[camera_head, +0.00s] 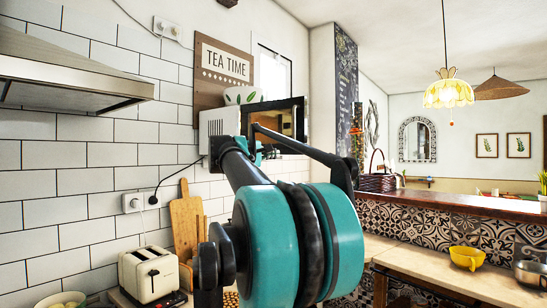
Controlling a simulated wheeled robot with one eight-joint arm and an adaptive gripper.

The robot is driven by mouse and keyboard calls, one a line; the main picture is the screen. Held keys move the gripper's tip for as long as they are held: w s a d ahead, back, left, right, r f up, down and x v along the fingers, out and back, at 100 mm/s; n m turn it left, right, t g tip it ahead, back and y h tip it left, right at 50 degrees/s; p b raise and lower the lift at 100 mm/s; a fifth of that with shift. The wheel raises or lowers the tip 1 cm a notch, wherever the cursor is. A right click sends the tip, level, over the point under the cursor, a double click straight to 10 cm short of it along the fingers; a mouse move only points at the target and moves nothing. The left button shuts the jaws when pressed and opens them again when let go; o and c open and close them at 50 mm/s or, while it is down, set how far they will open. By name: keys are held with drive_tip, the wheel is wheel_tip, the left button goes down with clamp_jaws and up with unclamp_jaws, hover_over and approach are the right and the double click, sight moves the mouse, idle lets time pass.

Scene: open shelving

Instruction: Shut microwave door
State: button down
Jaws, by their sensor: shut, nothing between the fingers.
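The microwave (219,122) is a white box with side vents, mounted against the tiled wall in the upper middle. Its dark-framed front with a glossy, brownish window (287,122) faces right. My arm covers the lower part of that front, so I cannot tell how far the door stands open. My gripper (262,152) is at the far end of my black and teal arm, in front of the microwave. It is shut and holds nothing. Its fingertips are mostly hidden by the arm, and I cannot tell whether they touch the door.
A white bowl with green leaves (242,95) sits on the microwave. Below are cutting boards (186,226) and a toaster (150,273). A range hood (65,75) juts out at upper left.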

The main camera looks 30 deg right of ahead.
drive_tip(key=x, duration=1.3)
drive_tip(key=shift+d, duration=0.15)
drive_tip(key=shift+d+f, duration=0.1)
drive_tip(key=shift+f, duration=0.05)
